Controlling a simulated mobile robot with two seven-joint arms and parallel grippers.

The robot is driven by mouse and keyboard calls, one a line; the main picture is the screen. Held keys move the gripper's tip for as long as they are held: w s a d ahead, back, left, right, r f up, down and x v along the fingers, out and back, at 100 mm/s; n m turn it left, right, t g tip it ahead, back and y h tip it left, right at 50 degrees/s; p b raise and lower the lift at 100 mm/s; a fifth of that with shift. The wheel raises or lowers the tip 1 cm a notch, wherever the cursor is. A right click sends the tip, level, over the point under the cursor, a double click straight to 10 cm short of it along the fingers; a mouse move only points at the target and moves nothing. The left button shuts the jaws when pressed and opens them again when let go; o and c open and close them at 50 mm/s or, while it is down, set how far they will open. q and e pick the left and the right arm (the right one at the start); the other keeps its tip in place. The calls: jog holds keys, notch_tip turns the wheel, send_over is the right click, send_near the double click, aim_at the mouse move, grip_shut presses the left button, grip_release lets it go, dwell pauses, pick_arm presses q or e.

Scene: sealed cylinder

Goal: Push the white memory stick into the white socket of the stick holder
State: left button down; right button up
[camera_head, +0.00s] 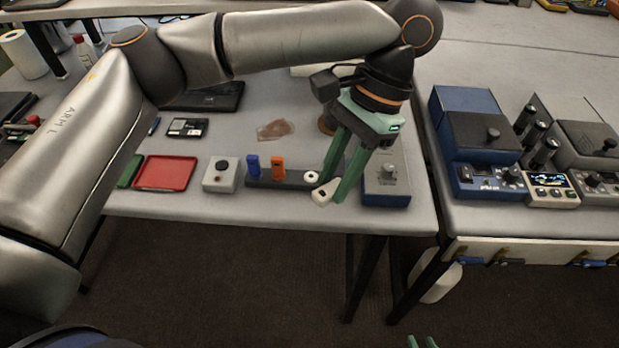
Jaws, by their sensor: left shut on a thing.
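The white memory stick (325,194) is held low between the green fingertips of my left gripper (334,187), which is shut on it. The stick is tilted and sits in front of the right end of the dark stick holder (295,181). The white socket (311,177) shows as a white ring with a dark hole at the holder's right end, just up and left of the stick. The stick looks outside the socket. Only two green fingertips of my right gripper (421,342) show at the bottom edge, with a gap between them and nothing seen in it.
A blue stick (253,167) and an orange stick (278,167) stand in the holder. A grey button box (222,175) and a red tray (166,173) are to its left. A blue-grey device (387,190) is close on the right. The table's front edge is near.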

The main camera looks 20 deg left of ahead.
pick_arm(q)
jog(key=shift+d+r, duration=0.25)
jog(key=shift+d, duration=0.1)
jog(key=w+d+f+m+t+y, duration=0.1)
jog(key=w+d+f+m, duration=0.2)
jog(key=d+f+m, duration=0.1)
jog(key=shift+w+f+m+t, duration=0.3)
jog(key=shift+w+m, duration=0.05)
jog(key=shift+m, duration=0.15)
jog(key=s+a+r+n+g+h, duration=0.2)
jog(key=s+a+r+n, duration=0.3)
jog(key=a+r+n, duration=0.3)
jog(key=shift+s+r, duration=0.25)
jog(key=shift+r, duration=0.3)
jog(key=w+d+n+h, duration=0.1)
jog(key=w+d+n, duration=0.3)
jog(key=w+d, duration=0.3)
jog(key=d, duration=0.3)
jog(key=shift+w+n+g+h, duration=0.15)
jog(key=shift+n+g+h, duration=0.15)
jog(key=shift+h, duration=0.1)
